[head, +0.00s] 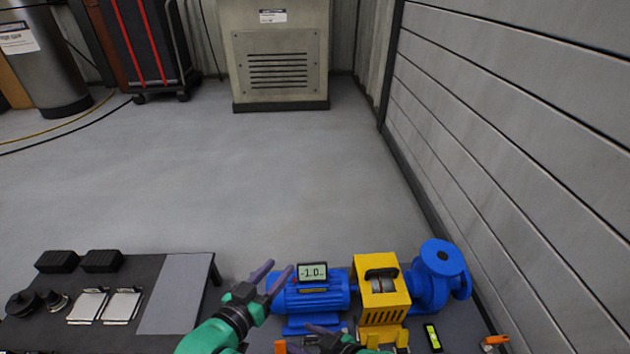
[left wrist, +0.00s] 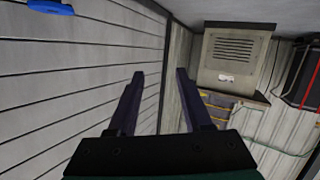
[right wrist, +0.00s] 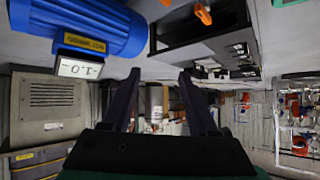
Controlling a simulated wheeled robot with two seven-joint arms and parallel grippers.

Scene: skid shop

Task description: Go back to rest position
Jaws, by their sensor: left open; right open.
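My left gripper (head: 275,278) is open and empty, its purple fingers up beside the left end of a blue motor (head: 312,299). In the left wrist view the left gripper (left wrist: 158,82) has nothing between its fingers. My right gripper (head: 318,330) is low in the head view, in front of the motor and partly cut off by the bottom edge. In the right wrist view the right gripper (right wrist: 158,85) is open and empty, with the blue motor (right wrist: 85,22) at the upper left.
A small display (head: 312,272) sits on the motor. Right of it stand a yellow coupling guard (head: 385,304) and blue pump (head: 438,279). A dark table (head: 60,331) at left holds black blocks (head: 101,260) and shim packs. A slatted wall (head: 520,130) borders the right. Floor beyond is clear.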

